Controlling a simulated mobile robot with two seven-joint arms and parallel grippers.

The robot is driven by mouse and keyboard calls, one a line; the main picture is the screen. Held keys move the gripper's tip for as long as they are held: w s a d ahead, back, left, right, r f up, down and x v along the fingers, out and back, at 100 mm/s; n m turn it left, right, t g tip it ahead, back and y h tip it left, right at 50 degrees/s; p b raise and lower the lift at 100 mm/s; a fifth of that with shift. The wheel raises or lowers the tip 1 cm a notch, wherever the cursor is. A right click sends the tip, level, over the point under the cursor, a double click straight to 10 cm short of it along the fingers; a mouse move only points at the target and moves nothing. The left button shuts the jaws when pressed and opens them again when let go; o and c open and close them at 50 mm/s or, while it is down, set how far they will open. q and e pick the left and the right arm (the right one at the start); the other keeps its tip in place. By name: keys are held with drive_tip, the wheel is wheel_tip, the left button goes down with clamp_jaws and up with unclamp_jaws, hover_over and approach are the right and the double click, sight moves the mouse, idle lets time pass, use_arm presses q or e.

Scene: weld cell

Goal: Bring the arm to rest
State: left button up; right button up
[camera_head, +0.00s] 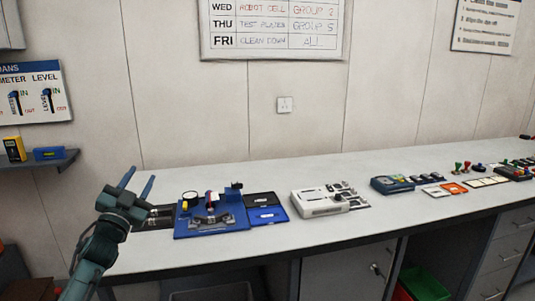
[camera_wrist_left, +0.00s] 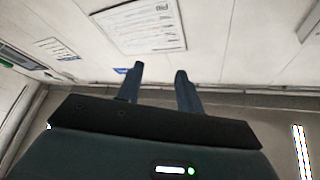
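My left gripper (camera_head: 138,184) is raised in front of the left end of the bench in the head view, its two blue fingers spread apart and pointing up. In the left wrist view the gripper (camera_wrist_left: 157,78) shows with a clear gap between its fingers and nothing between them. It touches nothing that I can see. My right gripper is not in view.
A grey bench (camera_head: 270,185) runs along the wall. A blue fixture board (camera_head: 212,232) lies close to the right of my left gripper. A white device (camera_head: 319,202) and a blue meter (camera_head: 392,185) stand further right. A small wall shelf (camera_head: 40,162) is at the left.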

use_arm(q)
drive_tip(key=w+a+f+n+g+y, duration=0.1)
drive_tip(key=a+f+n+g+y, duration=0.4)
drive_tip(key=f, duration=0.4)
drive_tip(key=s+d+f+g+h, duration=0.1)
drive_tip(key=s+d+f, duration=0.3)
drive_tip(key=f, duration=0.3)
drive_tip(key=s+d+f+g+h, duration=0.1)
drive_tip(key=s+d+f, duration=0.3)
drive_tip(key=f, duration=0.2)
drive_tip(key=s+d+f+g+h, duration=0.1)
drive_tip(key=s+d+f, duration=0.3)
drive_tip(key=s, duration=0.6)
drive_tip(key=s+d+f+g+h, duration=0.1)
drive_tip(key=s+d+f, duration=0.3)
drive_tip(key=s, duration=0.6)
drive_tip(key=s+d+f+g+h, duration=0.1)
drive_tip(key=s+d+f, duration=0.4)
drive_tip(key=s, duration=0.6)
drive_tip(key=shift+d+g+h, duration=0.3)
drive_tip(key=shift+d+g, duration=0.25)
drive_tip(key=shift+g, duration=0.35)
